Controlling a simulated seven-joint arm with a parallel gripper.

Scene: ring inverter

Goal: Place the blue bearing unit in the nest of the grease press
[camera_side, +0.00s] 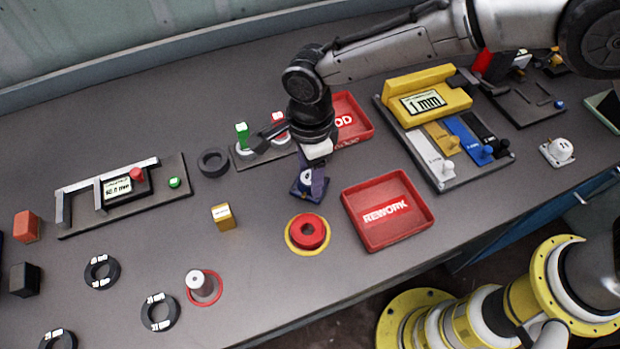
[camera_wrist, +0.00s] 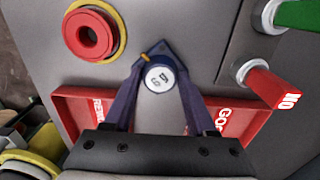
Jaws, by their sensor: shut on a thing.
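My gripper (camera_side: 308,184) is above the middle of the bench, just left of the REWORK tray. It is shut on a small round piece with a white, marked top (camera_wrist: 159,78), seen between the dark blue fingers in the wrist view. Dark blue material surrounds this piece; I cannot tell how much of it is fingertip. Whether the piece touches the bench is unclear. I cannot pick out a grease press or its nest with certainty.
A stand with green and red tags (camera_side: 262,152) is behind left. A yellow gauge (camera_side: 428,97) is at right. Black rings (camera_side: 160,312) lie front left.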

